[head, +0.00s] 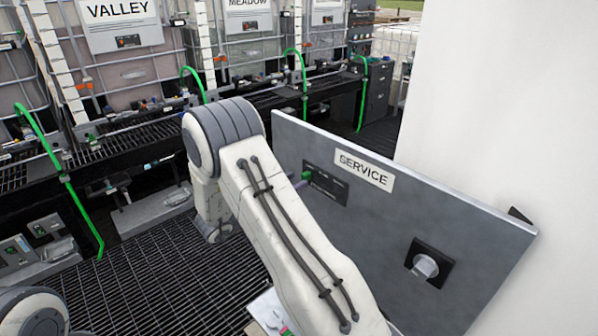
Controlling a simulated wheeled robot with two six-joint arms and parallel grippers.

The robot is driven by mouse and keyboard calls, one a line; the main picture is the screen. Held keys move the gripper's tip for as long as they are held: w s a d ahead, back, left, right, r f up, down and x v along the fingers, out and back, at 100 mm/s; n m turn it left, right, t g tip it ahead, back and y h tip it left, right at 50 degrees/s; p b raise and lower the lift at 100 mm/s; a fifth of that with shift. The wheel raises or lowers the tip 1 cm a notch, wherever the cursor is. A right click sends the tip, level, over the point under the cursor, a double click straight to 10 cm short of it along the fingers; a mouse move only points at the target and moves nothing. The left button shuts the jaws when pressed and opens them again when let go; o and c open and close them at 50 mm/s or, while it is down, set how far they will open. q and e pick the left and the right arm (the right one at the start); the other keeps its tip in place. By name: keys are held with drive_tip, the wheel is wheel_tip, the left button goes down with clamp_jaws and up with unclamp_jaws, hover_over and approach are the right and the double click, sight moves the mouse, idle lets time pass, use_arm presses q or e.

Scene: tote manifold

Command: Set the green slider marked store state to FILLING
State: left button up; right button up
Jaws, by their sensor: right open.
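The grey SERVICE panel (385,235) stands right of centre. A dark slider plate (328,186) is on it, left of the SERVICE label. A small green knob (306,175) shows at the plate's left end. The plate's markings are too small to read. My right arm crosses the middle of the view and hides most of my right gripper (299,184). My left gripper is out of view.
A round grey knob (425,266) on a black plate sits low on the panel. A white wall (500,90) rises behind it. Totes marked VALLEY (120,25) and MEADOW (248,15), with green hoses, stand at the back left. Dark grating (160,270) covers the floor.

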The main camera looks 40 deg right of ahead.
sight(306, 177)
drive_tip(key=shift+w+d+p, duration=0.15)
drive_tip(key=shift+d+p, duration=0.2)
drive_tip(key=shift+d, duration=0.95)
clamp_jaws()
idle(0.5)
